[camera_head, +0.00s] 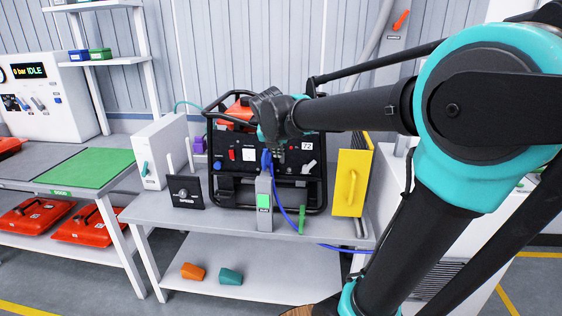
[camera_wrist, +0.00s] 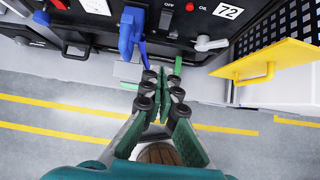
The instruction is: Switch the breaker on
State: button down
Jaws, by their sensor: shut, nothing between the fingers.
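The black generator panel (camera_head: 285,158) carries a red switch (camera_head: 232,154), a blue plug (camera_head: 267,160) and a grey lever (camera_head: 308,165). In the wrist view, a black toggle (camera_wrist: 165,20) with an "OFF" label stands right of the blue plug (camera_wrist: 130,32). I cannot tell for sure which control is the breaker. My gripper (camera_wrist: 163,78) is shut and empty, its fingertips pointing at the lower edge of the panel, apart from the toggle. In the head view, my gripper (camera_head: 268,112) is in front of the generator's upper part and hides some of it.
A yellow panel with a handle (camera_head: 351,182) stands right of the generator. A grey post (camera_head: 264,205) and a green handle (camera_head: 302,219) stand at the bench front (camera_head: 200,240). A blue cable hangs there. An orange lever (camera_head: 402,20) is on the wall behind.

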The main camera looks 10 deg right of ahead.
aim_at(282, 160)
dwell(0.4)
jog(key=w+r+x, duration=0.1)
jog(key=w+x, duration=0.1)
jog(key=x, duration=1)
jog(key=shift+w+d, duration=0.25)
jog(key=shift+d, duration=0.15)
jog(key=shift+w+f+t, duration=0.1)
jog(key=shift+w+t, duration=0.1)
jog(key=shift+t, duration=0.1)
jog(key=shift+r, duration=0.2)
jog(key=shift+r, duration=0.65)
